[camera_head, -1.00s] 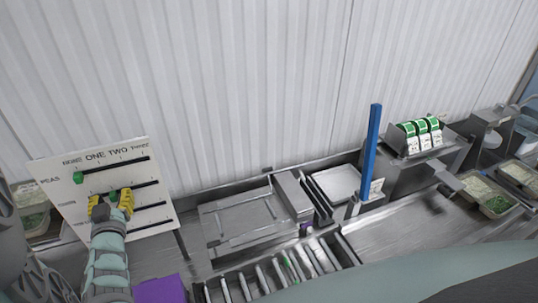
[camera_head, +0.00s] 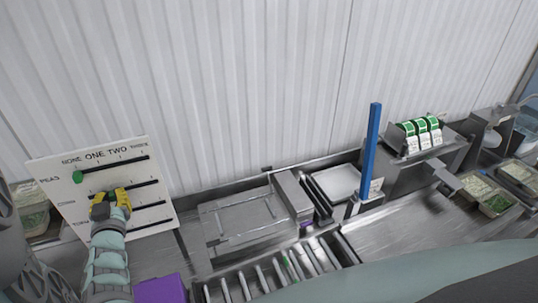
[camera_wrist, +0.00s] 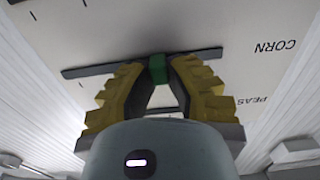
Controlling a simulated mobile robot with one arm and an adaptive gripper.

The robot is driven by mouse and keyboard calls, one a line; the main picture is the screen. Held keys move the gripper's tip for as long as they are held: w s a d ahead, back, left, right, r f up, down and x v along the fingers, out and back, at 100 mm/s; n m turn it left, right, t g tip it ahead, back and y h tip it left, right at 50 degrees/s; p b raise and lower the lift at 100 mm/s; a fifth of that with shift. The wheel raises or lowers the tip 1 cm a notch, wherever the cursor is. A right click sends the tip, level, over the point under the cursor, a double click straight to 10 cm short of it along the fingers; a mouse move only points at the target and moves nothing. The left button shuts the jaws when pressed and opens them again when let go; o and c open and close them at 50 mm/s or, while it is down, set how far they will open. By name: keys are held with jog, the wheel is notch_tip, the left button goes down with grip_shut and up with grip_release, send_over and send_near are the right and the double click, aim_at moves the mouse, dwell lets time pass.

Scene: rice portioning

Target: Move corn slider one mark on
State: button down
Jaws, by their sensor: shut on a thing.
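A white board (camera_head: 58,172) with slotted tracks stands at the left, headed NONE, ONE, TWO and a last, blurred word. The top PEAS row has a green knob (camera_head: 78,177) at its left end. My gripper (camera_head: 111,201) is at the middle CORN row. The wrist view shows my gripper (camera_wrist: 158,70) shut on the green corn slider (camera_wrist: 157,68), with the dark track (camera_wrist: 205,54) running to both sides and the CORN label in line with it. The slider seems near the ONE column; its exact mark is hidden. My arm hides any knob on the bottom row.
A purple block (camera_head: 160,290) lies below the board. A metal tray (camera_head: 240,222) and a roller rack (camera_head: 270,277) fill the middle. A blue post (camera_head: 371,150) and a label dispenser (camera_head: 420,135) stand to the right. Open steel counter (camera_head: 405,232) lies in front of them.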

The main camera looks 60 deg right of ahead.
jog(key=s+d, duration=0.2)
jog(key=d, duration=0.1)
jog(key=s+d+b, duration=0.1)
jog(key=shift+d, duration=0.15)
jog(key=c, duration=0.9)
grip_release()
jog(key=shift+w, duration=0.1)
jog(key=shift+c, duration=0.2)
send_near(133, 185)
jog(key=v, duration=0.4)
jog(key=shift+s+a, duration=0.25)
jog(key=shift+s, duration=0.1)
